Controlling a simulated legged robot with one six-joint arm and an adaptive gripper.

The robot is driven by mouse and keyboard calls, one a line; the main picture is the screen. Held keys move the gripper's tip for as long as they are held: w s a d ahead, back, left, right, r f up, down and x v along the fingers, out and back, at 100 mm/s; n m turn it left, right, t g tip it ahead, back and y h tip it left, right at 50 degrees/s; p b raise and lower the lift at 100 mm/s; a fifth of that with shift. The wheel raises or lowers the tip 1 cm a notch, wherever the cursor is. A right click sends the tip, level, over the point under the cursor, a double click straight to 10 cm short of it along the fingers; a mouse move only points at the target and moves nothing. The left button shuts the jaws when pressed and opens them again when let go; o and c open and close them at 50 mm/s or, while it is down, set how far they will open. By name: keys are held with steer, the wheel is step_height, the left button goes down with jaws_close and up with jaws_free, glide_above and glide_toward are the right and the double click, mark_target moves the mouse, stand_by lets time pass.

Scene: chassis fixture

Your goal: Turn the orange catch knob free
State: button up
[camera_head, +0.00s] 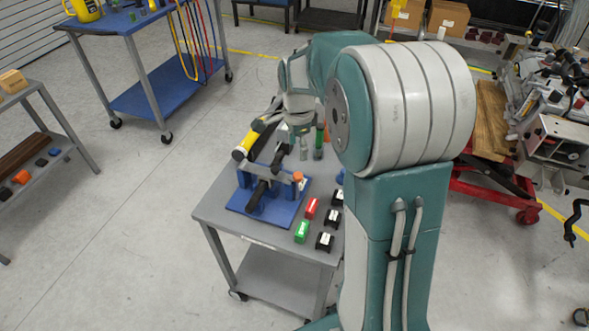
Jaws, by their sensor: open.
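The orange catch knob (298,176) is a small cap at the upper right of a blue fixture (240,203) on the grey table. A grey bar and a black part span the middle of the fixture. My gripper (262,154) hangs above and behind the fixture, at the far left part of the table. Its fingers are apart, and nothing shows between them. It is to the upper left of the knob and appears clear of it. A yellow and black cylinder (249,140) overlaps the gripper in the picture; I cannot tell if they touch.
Red (311,208) and green (302,231) blocks and several black ones (324,241) stand right of the fixture. Upright cylinders (318,142) stand behind it. The grey table's (220,213) front left corner is bare. My arm hides its right side.

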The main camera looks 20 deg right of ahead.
mark_target(298, 175)
step_height(298, 175, down, 10)
steer(key=shift+r, duration=0.1)
stand_by(0.4)
jaws_close()
